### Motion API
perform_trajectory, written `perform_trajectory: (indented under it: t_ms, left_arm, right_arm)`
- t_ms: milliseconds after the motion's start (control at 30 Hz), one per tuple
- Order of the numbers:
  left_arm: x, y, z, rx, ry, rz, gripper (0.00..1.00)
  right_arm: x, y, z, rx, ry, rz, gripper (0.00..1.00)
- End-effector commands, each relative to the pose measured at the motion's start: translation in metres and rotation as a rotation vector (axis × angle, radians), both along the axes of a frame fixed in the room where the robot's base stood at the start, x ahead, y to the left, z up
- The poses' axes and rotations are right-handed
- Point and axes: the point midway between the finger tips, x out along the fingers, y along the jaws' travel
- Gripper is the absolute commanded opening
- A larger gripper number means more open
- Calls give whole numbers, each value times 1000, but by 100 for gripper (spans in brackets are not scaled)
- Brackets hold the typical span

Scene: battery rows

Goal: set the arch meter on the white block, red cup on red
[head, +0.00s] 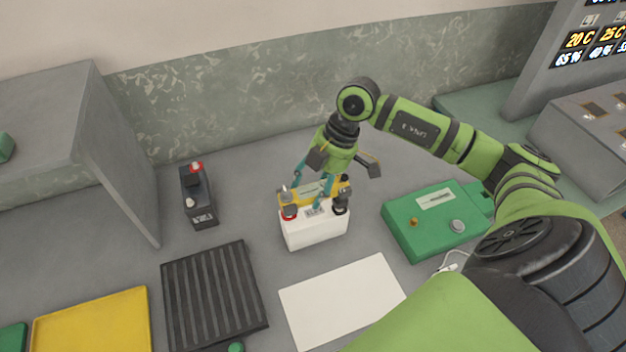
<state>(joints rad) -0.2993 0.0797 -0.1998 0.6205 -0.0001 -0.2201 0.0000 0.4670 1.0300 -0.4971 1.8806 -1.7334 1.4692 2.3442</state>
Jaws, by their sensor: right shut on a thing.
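The white block (318,236) stands upright on the grey bench in the middle of the head view. The yellow arch meter (292,197) is at the block's top, along its back edge. My right gripper (316,192) reaches down from above and is shut on the meter. A red ring (289,216) shows at the block's left end and a dark cup or post (340,205) at its right end. The fingers hide part of the meter. I cannot tell whether the meter rests on the block or hangs just above it. My left gripper is not in view.
A dark block (199,200) with a red and a white post stands to the left. A ribbed black mat (213,295), yellow mat (92,322) and white sheet (340,300) lie in front. A green case (435,222) lies right. A grey stand (120,150) rises left.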

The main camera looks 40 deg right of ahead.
Motion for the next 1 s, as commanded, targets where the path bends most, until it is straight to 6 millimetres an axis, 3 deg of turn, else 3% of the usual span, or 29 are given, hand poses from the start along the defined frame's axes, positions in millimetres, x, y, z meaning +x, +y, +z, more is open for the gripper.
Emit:
perform_trajectory:
  t_ms: [1000]
  left_arm:
    - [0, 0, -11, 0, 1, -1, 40]
  right_arm:
    - [0, 0, -17, 1, -1, 0, 9]
